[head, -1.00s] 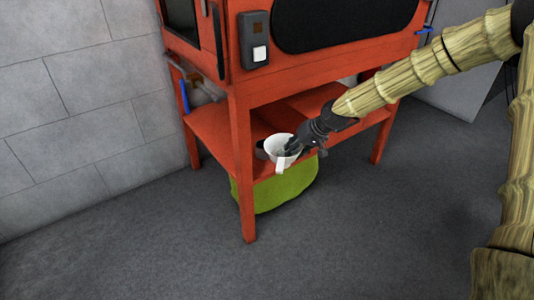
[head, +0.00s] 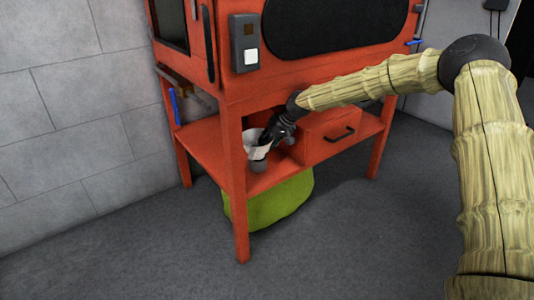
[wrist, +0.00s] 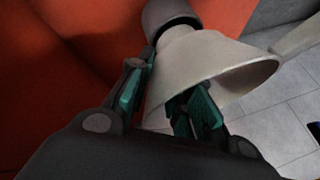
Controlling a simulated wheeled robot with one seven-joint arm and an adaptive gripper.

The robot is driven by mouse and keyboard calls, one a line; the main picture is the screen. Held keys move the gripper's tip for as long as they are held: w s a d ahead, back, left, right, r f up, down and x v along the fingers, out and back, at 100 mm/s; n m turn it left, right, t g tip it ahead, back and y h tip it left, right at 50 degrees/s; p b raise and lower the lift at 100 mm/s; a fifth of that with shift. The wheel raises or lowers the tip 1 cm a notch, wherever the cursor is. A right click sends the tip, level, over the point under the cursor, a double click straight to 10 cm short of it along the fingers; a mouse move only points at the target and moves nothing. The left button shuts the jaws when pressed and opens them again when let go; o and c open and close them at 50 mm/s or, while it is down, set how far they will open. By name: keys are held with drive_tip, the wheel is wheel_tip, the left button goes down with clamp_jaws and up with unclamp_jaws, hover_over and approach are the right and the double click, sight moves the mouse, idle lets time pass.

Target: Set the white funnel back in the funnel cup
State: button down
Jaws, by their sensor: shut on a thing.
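The white funnel (head: 255,150) is at the red bench's lower shelf, behind the near left leg. My gripper (head: 268,138) is shut on the funnel's wall. In the wrist view, one teal finger lies outside the white funnel (wrist: 205,55) and the other reaches inside its wide mouth. The dark grey funnel cup (head: 258,166) shows directly below the funnel. In the wrist view, the funnel's narrow neck meets the cup (wrist: 168,14). The spout tip is hidden, apparently inside the cup. I cannot tell whether the funnel is fully seated.
The red shelf (head: 205,148) has free room left of the funnel. A red drawer box (head: 335,130) with a dark handle stands to the right. The bench leg (head: 238,215) is close in front. A green rounded object (head: 275,203) sits on the floor below.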

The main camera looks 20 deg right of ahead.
drive_tip(key=shift+f+b, duration=1.2)
drive_tip(key=shift+f, duration=0.6)
drive_tip(key=shift+r, duration=0.1)
drive_tip(key=c, duration=1.3)
unclamp_jaws()
drive_tip(key=shift+r, duration=0.25)
drive_tip(key=p+v, duration=0.5)
drive_tip(key=v, duration=0.6)
drive_tip(key=shift+s+d+r, duration=0.15)
drive_tip(key=shift+s+r, duration=0.05)
